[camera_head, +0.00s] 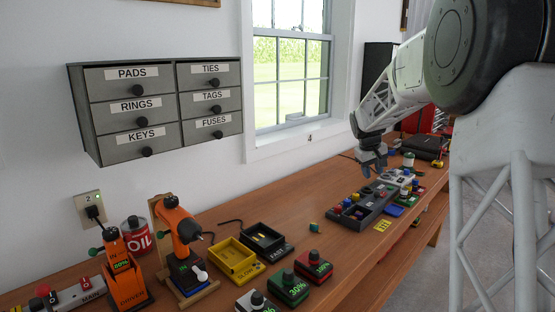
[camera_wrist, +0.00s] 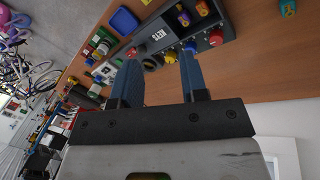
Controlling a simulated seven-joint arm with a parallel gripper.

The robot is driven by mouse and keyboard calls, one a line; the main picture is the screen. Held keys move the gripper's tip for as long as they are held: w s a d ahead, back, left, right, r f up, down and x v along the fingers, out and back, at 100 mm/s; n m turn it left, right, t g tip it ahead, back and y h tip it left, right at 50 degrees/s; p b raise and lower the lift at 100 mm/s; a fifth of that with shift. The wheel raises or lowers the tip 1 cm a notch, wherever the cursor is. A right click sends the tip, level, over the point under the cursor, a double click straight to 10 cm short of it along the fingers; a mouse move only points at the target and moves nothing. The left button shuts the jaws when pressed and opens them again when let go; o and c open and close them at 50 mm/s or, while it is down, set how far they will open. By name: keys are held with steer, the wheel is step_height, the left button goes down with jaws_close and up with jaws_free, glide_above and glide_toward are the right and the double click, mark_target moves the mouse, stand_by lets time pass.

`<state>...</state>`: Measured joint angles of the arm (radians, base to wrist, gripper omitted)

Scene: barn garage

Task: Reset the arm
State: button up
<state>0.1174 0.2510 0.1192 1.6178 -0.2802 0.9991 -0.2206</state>
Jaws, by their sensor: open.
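My gripper (camera_head: 373,161) hangs at the end of my white arm, above the far part of the wooden workbench. It is open, and its two blue-grey fingers (camera_wrist: 160,75) stand apart with nothing between them in the wrist view. Below and beyond the fingers is a dark grey tray (camera_head: 371,209) holding several coloured pieces. The gripper looks clear of the tray.
A drawer cabinet (camera_head: 157,105) hangs on the wall left of the window. On the bench stand a yellow bin (camera_head: 236,262), a black bin (camera_head: 264,240), an orange drill (camera_head: 180,240), a driver (camera_head: 122,268) and an oil can (camera_head: 136,236). Bare wood (camera_head: 290,210) lies around the bench's middle.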

steer(key=s+a+r+m+y, duration=0.1)
steer(key=s+a+r, duration=0.15)
steer(key=s, duration=0.65)
steer(key=s+a+r, duration=0.1)
steer(key=s+a, duration=0.2)
steer(key=s, duration=0.7)
steer(key=s+a+r+m+y, duration=0.1)
steer(key=s+a+r, duration=0.15)
steer(key=s, duration=0.65)
steer(key=s+a+f, duration=0.2)
steer(key=s+f, duration=0.1)
steer(key=s, duration=0.6)
steer(key=s+a+f, duration=0.2)
steer(key=s+f, duration=0.1)
steer(key=s, duration=0.7)
steer(key=s+a+f+m+t, duration=0.1)
steer(key=s+a+f, duration=0.1)
steer(key=s, duration=0.7)
steer(key=shift+s+f+y, duration=0.3)
steer(key=shift+f+y, duration=0.1)
steer(key=shift+f, duration=0.2)
